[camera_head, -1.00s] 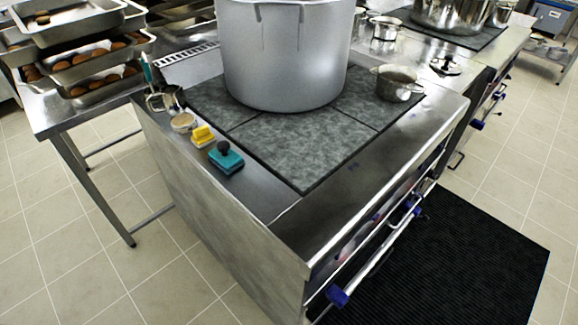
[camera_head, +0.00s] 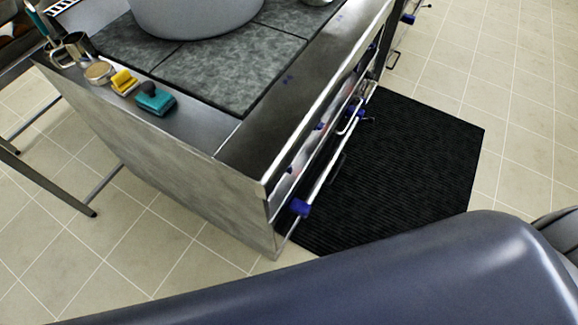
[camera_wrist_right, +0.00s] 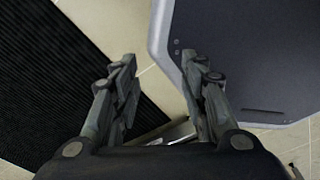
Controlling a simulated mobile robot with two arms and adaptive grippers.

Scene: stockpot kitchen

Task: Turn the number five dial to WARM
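The stove (camera_head: 275,125) stands left of centre in the head view, with its front panel turned to the right and seen at a steep angle. Small blue parts (camera_head: 300,207) show along that front. I cannot make out dial numbers or the word WARM. My right gripper (camera_wrist_right: 160,72) shows in the right wrist view, fingers apart with nothing between them, above the floor. It is away from the stove front. My left gripper is not in view. A dark blue-grey arm link of mine crosses the bottom of the head view.
A black ribbed mat (camera_head: 400,165) lies on the tiled floor before the stove. A large pot (camera_head: 195,15) stands on the cooktop. A teal scrubber (camera_head: 155,100) and yellow sponge (camera_head: 124,82) lie on the stove's left edge. The floor right of the mat is clear.

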